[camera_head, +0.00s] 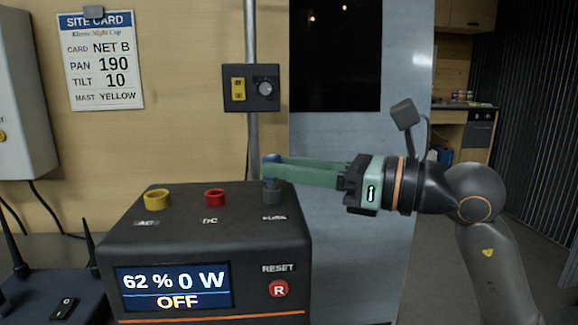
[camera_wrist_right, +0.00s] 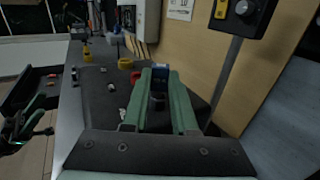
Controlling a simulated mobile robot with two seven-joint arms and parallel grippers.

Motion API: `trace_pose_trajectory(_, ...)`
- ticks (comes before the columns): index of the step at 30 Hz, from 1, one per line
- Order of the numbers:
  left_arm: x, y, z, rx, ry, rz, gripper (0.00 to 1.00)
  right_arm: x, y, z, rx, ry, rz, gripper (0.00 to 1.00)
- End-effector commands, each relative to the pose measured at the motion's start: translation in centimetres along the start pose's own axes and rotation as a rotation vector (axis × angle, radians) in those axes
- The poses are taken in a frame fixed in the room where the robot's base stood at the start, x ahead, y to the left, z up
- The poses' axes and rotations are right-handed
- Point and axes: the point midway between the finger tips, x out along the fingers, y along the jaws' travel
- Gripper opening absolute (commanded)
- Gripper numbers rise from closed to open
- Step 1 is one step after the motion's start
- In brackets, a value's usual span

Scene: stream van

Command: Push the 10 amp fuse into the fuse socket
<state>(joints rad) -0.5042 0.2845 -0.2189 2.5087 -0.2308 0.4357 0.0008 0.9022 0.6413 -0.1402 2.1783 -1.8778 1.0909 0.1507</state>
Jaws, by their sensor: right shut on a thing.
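The power box (camera_head: 130,245) has a yellow AC socket (camera_head: 157,199), a red DC socket (camera_head: 214,197) and a dark grey fuse socket (camera_head: 272,193) on top. My right gripper (camera_head: 271,168) reaches in from the right, its green fingers shut on the blue 10 amp fuse (camera_head: 270,159). The fuse is upright right above the fuse socket, its lower end at the mouth. I cannot tell how deep it sits. The fuse also shows between the fingertips in the right wrist view (camera_wrist_right: 160,74). Part of my left gripper (camera_wrist_right: 22,128) seems to show at that view's left edge; its jaws are unclear.
The box screen (camera_head: 176,289) reads 62 %, 0 W, OFF. A red reset button (camera_head: 278,290) is on its front. A router (camera_head: 52,300) stands at left. A switch panel (camera_head: 251,88) and pipe are behind the fuse. An open drawer (camera_wrist_right: 38,85) shows in the wrist view.

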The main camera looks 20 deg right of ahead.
Motion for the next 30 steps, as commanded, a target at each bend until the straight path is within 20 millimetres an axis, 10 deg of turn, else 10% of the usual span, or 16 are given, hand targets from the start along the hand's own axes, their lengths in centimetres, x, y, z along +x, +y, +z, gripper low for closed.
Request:
trace_pose_trajectory(11, -0.54, 0.25, 0.49, 0.001, 0.001, -0.001, 0.5, 0.0, 0.0, -0.99, 0.0, 0.001, 0.0, 0.0)
trace_pose_trajectory(12, -0.53, 0.24, 0.49, 0.001, 0.001, -0.001, 0.5, 0.0, 0.0, -0.98, 0.0, 0.001, 0.0, 0.27)
trace_pose_trajectory(21, -0.35, 0.14, 0.32, 0.004, 0.008, -0.001, 0.5, -0.01, 0.0, -0.85, 0.0, 0.0, 0.0, 0.61)
trace_pose_trajectory(30, -0.33, 0.1, 0.31, 0.0, 0.008, -0.003, 0.5, -0.01, 0.0, -0.85, 0.0, 0.0, 0.0, 0.61)
